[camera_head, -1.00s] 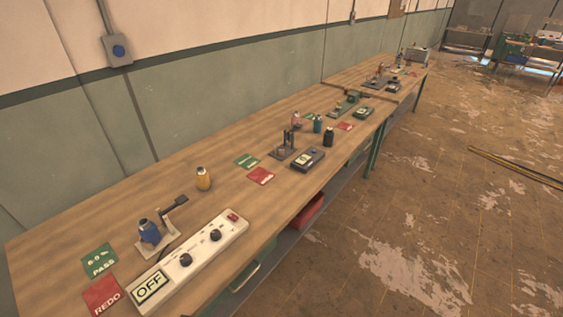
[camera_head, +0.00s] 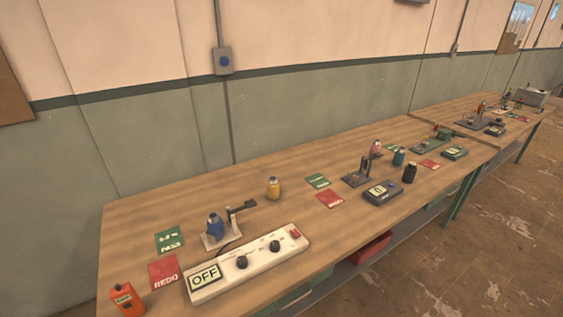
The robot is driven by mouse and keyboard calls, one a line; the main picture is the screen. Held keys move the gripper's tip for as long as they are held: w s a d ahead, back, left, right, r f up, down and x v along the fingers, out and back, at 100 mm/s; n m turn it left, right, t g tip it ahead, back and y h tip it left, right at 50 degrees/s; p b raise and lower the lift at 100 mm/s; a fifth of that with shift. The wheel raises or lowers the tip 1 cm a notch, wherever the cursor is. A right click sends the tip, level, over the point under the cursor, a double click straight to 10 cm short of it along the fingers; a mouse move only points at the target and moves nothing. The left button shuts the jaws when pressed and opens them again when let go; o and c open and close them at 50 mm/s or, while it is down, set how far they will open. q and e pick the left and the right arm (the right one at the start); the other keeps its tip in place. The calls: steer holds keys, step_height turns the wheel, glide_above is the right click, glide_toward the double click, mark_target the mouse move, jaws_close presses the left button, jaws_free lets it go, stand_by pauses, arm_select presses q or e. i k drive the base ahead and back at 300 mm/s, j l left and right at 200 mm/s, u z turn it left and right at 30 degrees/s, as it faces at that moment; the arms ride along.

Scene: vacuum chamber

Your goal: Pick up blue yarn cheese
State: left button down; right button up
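A blue yarn spool (camera_head: 215,226), which I take for the blue yarn cheese, stands upright on a small metal stand (camera_head: 207,243) with a lever arm. It is on the near left part of the long wooden workbench (camera_head: 150,215), behind the white control box (camera_head: 250,263) that reads OFF. Neither of my grippers shows in this view.
A yellow bottle-like spool (camera_head: 273,188) stands right of the stand. A green PASS card (camera_head: 169,240) and red REDO card (camera_head: 164,272) lie to its left. An orange device (camera_head: 126,300) sits at the near left edge. Similar stations line the bench to the right.

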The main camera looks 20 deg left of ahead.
mark_target(216, 228)
steer(key=u, duration=1.15)
steer(key=j, duration=0.1)
